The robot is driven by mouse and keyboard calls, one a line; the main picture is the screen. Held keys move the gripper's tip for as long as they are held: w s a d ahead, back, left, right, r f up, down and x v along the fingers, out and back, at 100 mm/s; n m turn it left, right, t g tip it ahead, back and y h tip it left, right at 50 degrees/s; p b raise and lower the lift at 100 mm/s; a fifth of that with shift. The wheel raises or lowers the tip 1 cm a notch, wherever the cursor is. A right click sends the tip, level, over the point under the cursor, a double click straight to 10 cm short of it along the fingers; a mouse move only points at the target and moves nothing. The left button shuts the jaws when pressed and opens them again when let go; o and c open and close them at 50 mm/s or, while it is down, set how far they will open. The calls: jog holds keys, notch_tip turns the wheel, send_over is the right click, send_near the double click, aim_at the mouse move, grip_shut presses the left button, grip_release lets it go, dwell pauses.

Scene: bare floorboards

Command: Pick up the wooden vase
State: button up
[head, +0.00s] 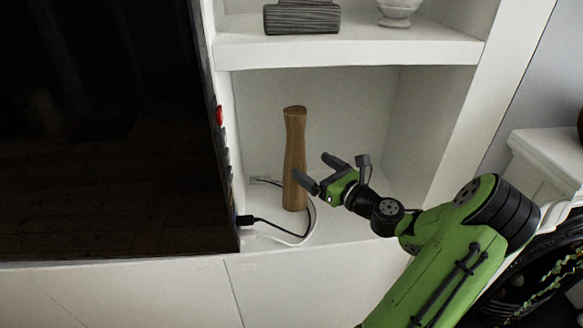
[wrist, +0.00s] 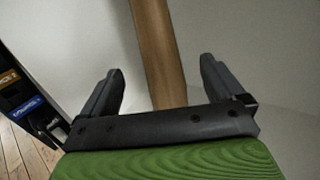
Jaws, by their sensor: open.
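The wooden vase (head: 295,150) is a tall, slim brown cylinder standing upright in the lower shelf compartment. My gripper (head: 318,174) is open just right of the vase's lower half in the head view. In the wrist view the vase (wrist: 158,50) rises ahead, between the two spread fingers of the gripper (wrist: 162,85). Gaps show on both sides of it there. Its base is hidden behind the gripper's body in the wrist view. I cannot tell whether a finger touches it.
A black cable (head: 270,225) and a white cord lie around the vase's base. A dark screen (head: 110,130) stands at left. The upper shelf (head: 350,52) holds a grey ridged block (head: 302,17) and a white bowl (head: 398,10). The compartment's right side is clear.

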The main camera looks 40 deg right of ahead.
aim_at(304, 161)
jog(key=w, duration=0.4)
jog(key=shift+f, duration=0.1)
jog(key=w, duration=0.5)
jog(key=shift+w+r+b, duration=0.2)
jog(key=shift+w+b, duration=0.15)
jog(key=shift+b, duration=0.05)
jog(key=shift+s, duration=0.1)
jog(key=shift+c, duration=0.8)
jog(key=c, duration=1.2)
jog(key=shift+r, duration=0.1)
jog(key=shift+c, duration=0.4)
jog(key=shift+r, duration=0.1)
